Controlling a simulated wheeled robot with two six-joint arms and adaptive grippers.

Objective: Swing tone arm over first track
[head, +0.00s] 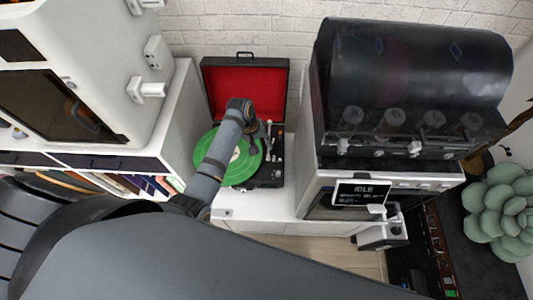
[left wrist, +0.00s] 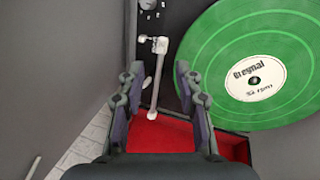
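The record player (head: 272,165) stands on a white cabinet with its red-lined lid (head: 245,90) open. A green record (head: 215,150) with a white label (left wrist: 255,80) lies on it. The slim white tone arm (left wrist: 157,85) runs beside the record, apart from its edge, in the left wrist view. My left gripper (left wrist: 159,68) is open, with one finger on each side of the tone arm; I cannot tell whether either touches it. In the head view my left arm covers part of the record, and the tone arm is mostly hidden. My right gripper is not in view.
A large black-topped machine (head: 400,90) with a small screen stands close on the right. A tall white cabinet unit (head: 90,50) stands on the left, above a shelf of record sleeves (head: 110,180). A green succulent (head: 498,212) is at the far right.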

